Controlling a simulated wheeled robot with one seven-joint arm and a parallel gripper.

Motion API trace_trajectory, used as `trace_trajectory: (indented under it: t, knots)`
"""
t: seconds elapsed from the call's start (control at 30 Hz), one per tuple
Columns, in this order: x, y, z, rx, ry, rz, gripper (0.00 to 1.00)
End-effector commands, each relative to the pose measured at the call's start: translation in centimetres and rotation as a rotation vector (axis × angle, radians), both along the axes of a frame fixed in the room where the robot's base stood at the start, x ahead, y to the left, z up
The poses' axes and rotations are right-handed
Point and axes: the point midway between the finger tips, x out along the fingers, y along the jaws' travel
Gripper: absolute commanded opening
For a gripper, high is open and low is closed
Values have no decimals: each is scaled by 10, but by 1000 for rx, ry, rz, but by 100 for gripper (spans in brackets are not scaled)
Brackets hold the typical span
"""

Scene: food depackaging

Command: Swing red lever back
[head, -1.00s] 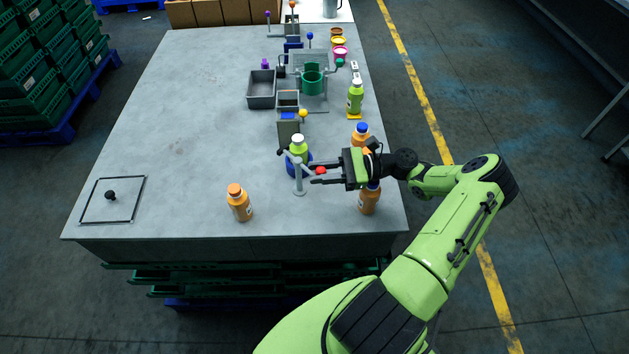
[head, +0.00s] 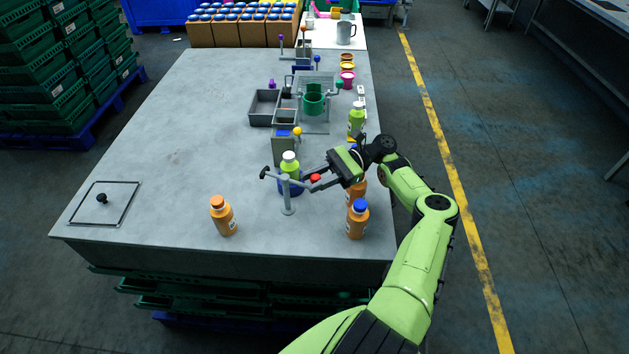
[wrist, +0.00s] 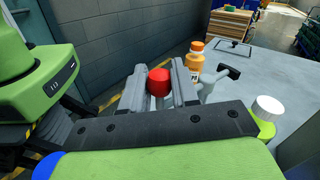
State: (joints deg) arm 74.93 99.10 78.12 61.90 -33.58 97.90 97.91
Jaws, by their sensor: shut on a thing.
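The red lever knob (head: 315,178) sits on the right end of a grey lever arm on a short post (head: 288,200) near the front of the table. My gripper (head: 311,180) is around the knob, one finger on each side. In the wrist view the red knob (wrist: 158,82) shows between the two grey fingers, which are shut on it. The lever's other end has a black handle (head: 265,172), which also shows in the wrist view (wrist: 230,71). A green bottle with a white cap (head: 290,167) stands in a blue holder just behind the post.
An orange bottle with an orange cap (head: 223,217) stands left of the post. An orange bottle with a blue cap (head: 357,221) stands right, near my arm, with another partly hidden behind my gripper. The table's left middle is clear.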

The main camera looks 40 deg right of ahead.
Motion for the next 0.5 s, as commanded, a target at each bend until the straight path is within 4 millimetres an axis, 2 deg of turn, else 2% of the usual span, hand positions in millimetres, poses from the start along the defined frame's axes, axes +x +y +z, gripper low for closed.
trace_trajectory:
  t: [0.3, 0.33, 0.47, 0.5]
  knots:
    - [-1, 0, -2, 1, 5, 4, 0]
    - [-1, 0, -2, 1, 5, 4, 30]
    - [0, 0, -1, 1, 4, 3, 50]
    - [0, 0, -1, 1, 3, 3, 52]
